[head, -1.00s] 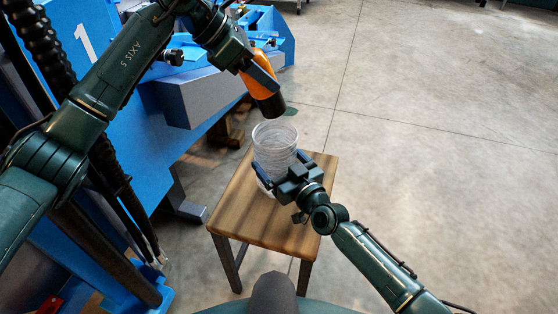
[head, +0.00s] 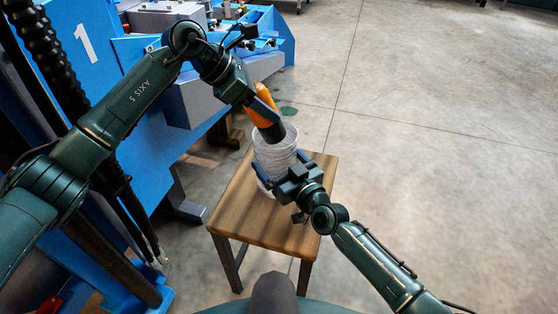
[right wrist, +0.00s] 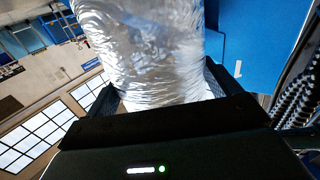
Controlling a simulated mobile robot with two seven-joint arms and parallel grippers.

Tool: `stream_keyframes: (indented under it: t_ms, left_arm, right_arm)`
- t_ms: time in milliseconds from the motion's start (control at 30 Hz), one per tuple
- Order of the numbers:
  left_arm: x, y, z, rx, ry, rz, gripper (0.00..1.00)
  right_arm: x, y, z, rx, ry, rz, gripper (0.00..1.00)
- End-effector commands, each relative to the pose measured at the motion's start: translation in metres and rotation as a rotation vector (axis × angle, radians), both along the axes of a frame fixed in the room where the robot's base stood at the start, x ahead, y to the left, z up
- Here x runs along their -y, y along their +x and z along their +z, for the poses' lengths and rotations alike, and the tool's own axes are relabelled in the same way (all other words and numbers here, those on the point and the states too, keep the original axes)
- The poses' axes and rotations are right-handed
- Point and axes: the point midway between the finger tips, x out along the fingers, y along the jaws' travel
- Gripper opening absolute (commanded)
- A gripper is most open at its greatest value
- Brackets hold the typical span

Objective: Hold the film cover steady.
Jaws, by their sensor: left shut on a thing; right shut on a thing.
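A clear, wrinkled film cover (head: 275,155), shaped like an upright cylinder, stands on a small wooden stool (head: 240,214). My right gripper (head: 281,172) is shut on its lower part from the near right side. In the right wrist view the shiny film (right wrist: 150,45) fills the space between the two fingers. My left gripper (head: 262,100) is shut on an orange tool with a dark end (head: 263,104). The tool tilts down, and its dark tip is at the top of the film cover. I cannot tell whether the tip touches the film or is inside it.
A blue machine (head: 105,50) marked 1 stands at the left and back, with a blue-grey block (head: 205,98) jutting toward the stool. The concrete floor (head: 450,130) to the right is clear.

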Motion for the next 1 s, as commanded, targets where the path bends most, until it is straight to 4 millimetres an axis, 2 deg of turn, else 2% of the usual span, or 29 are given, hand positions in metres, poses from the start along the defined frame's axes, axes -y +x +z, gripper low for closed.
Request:
stream_keyframes:
  t_ms: [200,500,533,800,1000]
  left_arm:
    - [0.0,0.0,-0.011,0.0,-0.002,0.001,0.21]
    - [0.0,0.0,-0.013,0.001,-0.002,0.001,0.21]
    - [0.0,0.0,-0.012,0.001,-0.002,0.001,0.56]
    - [0.0,0.0,-0.013,0.0,-0.001,0.0,0.78]
    - [0.0,0.0,-0.014,-0.002,0.002,0.001,0.79]
  right_arm:
    - [0.0,0.0,0.0,0.0,0.0,0.0,0.34]
    - [0.0,0.0,0.0,0.0,0.0,0.0,0.34]
    - [0.0,0.0,0.0,0.0,0.0,0.0,0.34]
    - [0.0,0.0,0.0,0.0,0.0,0.0,0.34]
    - [0.0,0.0,0.0,0.0,0.0,0.0,0.34]
